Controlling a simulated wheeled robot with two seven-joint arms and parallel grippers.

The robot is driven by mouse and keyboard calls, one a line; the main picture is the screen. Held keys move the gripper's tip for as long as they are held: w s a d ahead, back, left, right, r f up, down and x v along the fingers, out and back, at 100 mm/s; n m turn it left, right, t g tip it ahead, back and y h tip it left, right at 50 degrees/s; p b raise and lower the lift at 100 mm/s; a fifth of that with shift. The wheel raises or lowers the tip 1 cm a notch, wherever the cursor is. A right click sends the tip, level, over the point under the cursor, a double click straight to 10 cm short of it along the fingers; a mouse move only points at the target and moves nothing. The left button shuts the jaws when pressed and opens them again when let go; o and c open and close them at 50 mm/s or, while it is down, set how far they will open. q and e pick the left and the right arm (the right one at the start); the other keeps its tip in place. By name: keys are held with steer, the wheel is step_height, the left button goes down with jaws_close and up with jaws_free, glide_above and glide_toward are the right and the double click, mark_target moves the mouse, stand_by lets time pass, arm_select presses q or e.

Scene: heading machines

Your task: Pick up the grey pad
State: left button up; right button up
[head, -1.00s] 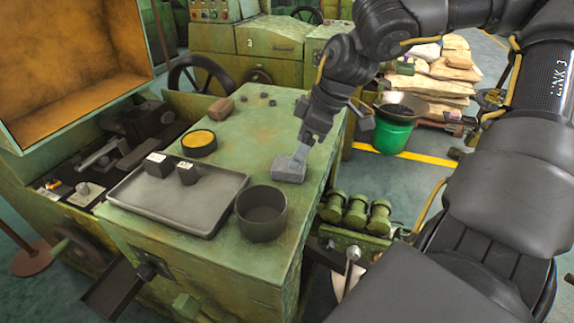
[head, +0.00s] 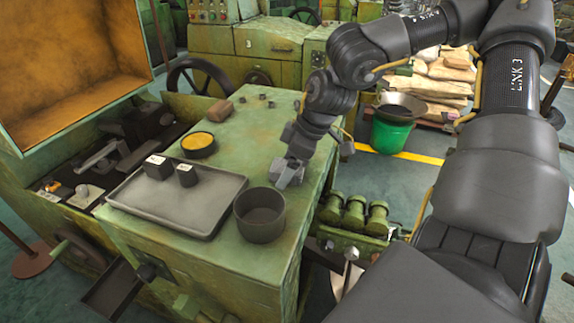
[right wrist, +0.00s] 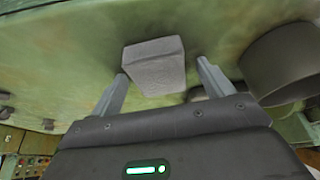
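The grey pad (right wrist: 155,60) is a pale, rough block lying on the worn green machine top (head: 262,120). In the right wrist view it shows just beyond and between the two fingertips of my right gripper (right wrist: 162,72), which is open. In the head view my right gripper (head: 289,172) points down at the pad, and its fingers largely cover it there. I cannot tell whether a finger touches it. My left gripper is not in view.
A dark round cup (head: 260,215) stands close to the pad. A grey tray (head: 205,212) with two dark labelled blocks (head: 172,170) lies to the left. A yellow-filled round tin (head: 198,144) and a brown block (head: 220,111) sit farther back.

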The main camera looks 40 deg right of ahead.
steer(key=c, duration=1)
steer(key=shift+c, duration=0.2)
step_height(320, 180, up, 10)
steer(key=o, duration=0.4)
steer(key=c, duration=0.3)
